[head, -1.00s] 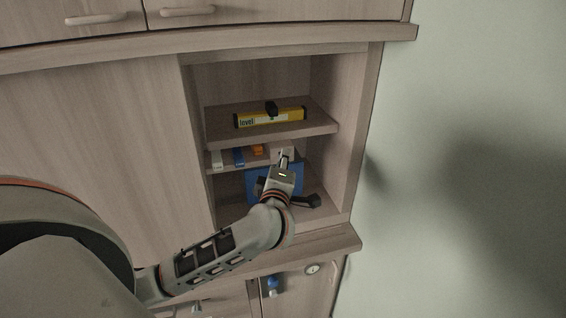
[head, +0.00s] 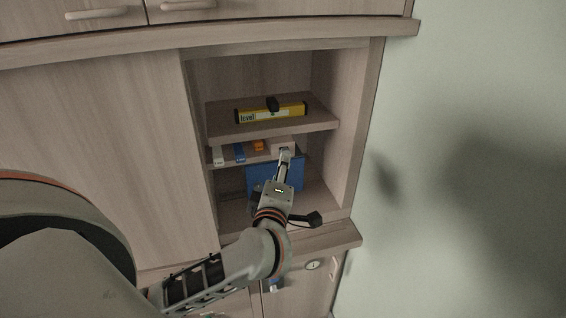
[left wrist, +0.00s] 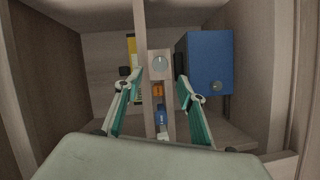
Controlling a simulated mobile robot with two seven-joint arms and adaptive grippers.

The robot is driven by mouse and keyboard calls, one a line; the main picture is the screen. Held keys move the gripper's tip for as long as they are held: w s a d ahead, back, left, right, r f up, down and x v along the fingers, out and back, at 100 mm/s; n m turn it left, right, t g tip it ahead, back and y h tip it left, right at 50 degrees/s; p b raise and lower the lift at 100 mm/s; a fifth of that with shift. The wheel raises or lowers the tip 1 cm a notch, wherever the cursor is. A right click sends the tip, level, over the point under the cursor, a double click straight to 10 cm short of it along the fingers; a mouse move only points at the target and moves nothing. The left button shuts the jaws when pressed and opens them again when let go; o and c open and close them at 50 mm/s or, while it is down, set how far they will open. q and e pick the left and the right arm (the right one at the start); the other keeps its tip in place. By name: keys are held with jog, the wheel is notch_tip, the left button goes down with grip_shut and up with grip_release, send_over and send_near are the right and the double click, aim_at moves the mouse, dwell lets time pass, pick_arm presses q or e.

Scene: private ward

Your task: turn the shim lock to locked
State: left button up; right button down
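A pale block (head: 280,146) stands at the right end of the middle shelf. In the left wrist view this pale block (left wrist: 154,74) carries a round grey dial (left wrist: 160,63) with a small mark; it looks like the lock, but no label is readable. My left gripper (head: 285,152) reaches into the niche in front of the block. In the left wrist view the left gripper (left wrist: 158,86) is open, with its two teal-sided fingers spread on either side of the dial's line and nothing held. Contact with the dial cannot be seen. My right gripper is not in view.
Orange (head: 258,146), blue (head: 239,154) and white (head: 218,156) items sit left of the block. A yellow level (head: 271,114) lies on the upper shelf. A blue box (left wrist: 205,62) with a round knob stands below. The niche's side wall (head: 346,125) is close on the right.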

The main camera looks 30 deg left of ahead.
pick_arm(q)
jog(key=shift+v, duration=2.35)
